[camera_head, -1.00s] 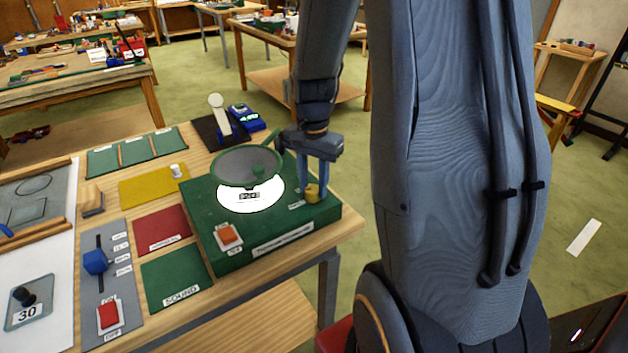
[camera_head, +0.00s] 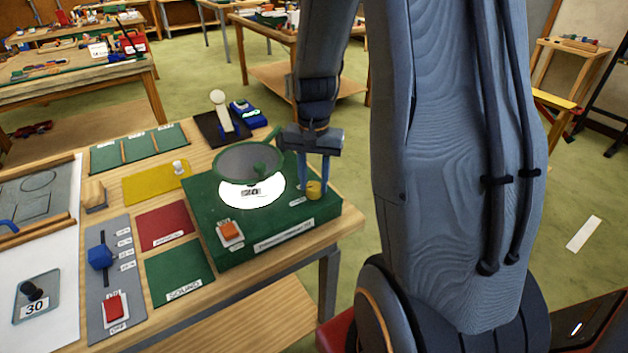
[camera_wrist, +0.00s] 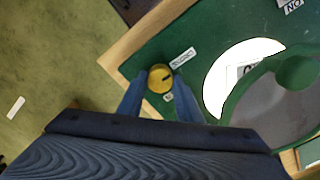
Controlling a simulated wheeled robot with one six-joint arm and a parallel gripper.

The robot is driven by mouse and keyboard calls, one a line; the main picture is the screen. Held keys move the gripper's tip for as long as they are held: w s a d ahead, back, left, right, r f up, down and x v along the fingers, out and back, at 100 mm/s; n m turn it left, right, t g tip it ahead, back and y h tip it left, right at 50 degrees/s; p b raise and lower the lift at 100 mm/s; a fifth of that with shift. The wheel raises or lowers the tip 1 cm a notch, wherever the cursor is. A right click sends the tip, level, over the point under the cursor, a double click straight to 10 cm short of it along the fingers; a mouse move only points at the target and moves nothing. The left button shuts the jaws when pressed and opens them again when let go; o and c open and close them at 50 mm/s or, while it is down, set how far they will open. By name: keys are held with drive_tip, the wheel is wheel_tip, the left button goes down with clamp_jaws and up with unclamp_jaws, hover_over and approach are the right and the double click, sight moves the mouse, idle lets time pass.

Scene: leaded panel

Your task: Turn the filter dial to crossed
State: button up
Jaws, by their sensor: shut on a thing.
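The yellow filter dial (camera_head: 314,188) stands at the right front corner of the green box (camera_head: 290,222). It also shows in the wrist view (camera_wrist: 158,84), with a dark mark on its top pointing roughly right. Small labels lie beside it, one above right (camera_wrist: 182,58) and one below (camera_wrist: 168,97); I cannot read them surely. My gripper (camera_head: 315,180) points down over the dial, with its two fingers on either side, shut on it. The fingers also show in the wrist view (camera_wrist: 160,80).
A round grey filter in a green frame (camera_head: 247,161) stands over a bright white disc (camera_head: 265,193) with a printed card on it, close left of my gripper. An orange switch (camera_head: 231,231) is at the box's front left. The table's right edge is near.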

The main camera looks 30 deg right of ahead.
sight(314, 186)
drive_tip(key=o, duration=1)
drive_tip(key=shift+o, duration=0.2)
drive_tip(key=shift+r, duration=0.1)
drive_tip(key=shift+r+b, duration=1.05)
drive_tip(key=shift+r, duration=2.8)
